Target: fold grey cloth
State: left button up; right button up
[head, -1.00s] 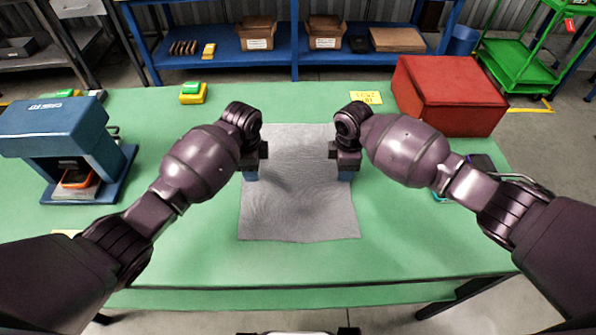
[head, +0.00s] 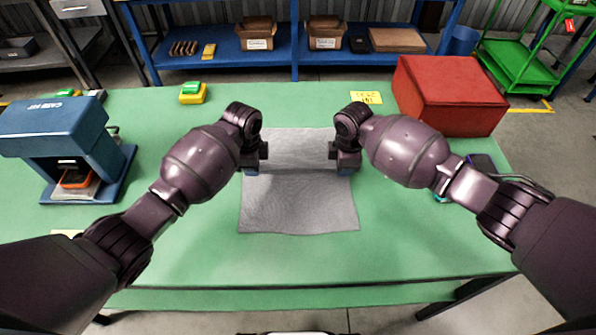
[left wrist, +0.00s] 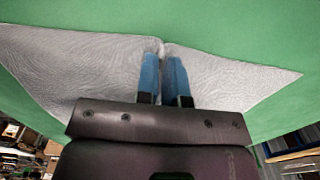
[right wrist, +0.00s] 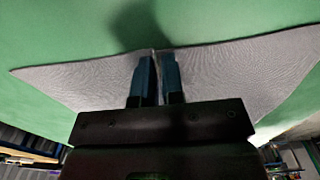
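The grey cloth (head: 300,208) lies on the green table, its near part flat. A raised crease runs across it between my grippers, at its left and right sides. My left gripper (head: 251,172) is at the left side. In the left wrist view its blue fingers (left wrist: 163,75) are close together with the cloth (left wrist: 95,68) pinched up between them. My right gripper (head: 344,171) is at the right side. In the right wrist view its fingers (right wrist: 157,75) also close on a thin fold of the cloth (right wrist: 225,75). The fingertips are partly hidden in the head view.
A red box (head: 450,95) stands at the back right and a blue press-like device (head: 60,130) at the left. A yellow label (head: 366,97) and a yellow-green item (head: 193,93) lie at the back. The table in front of the cloth is clear.

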pick_arm(q)
grip_shut()
pick_arm(e)
jog(key=shift+f, duration=0.1)
grip_shut()
pick_arm(q)
jog(key=shift+f, duration=0.1)
jog(key=shift+r, duration=0.2)
pick_arm(e)
jog(key=shift+r, duration=0.2)
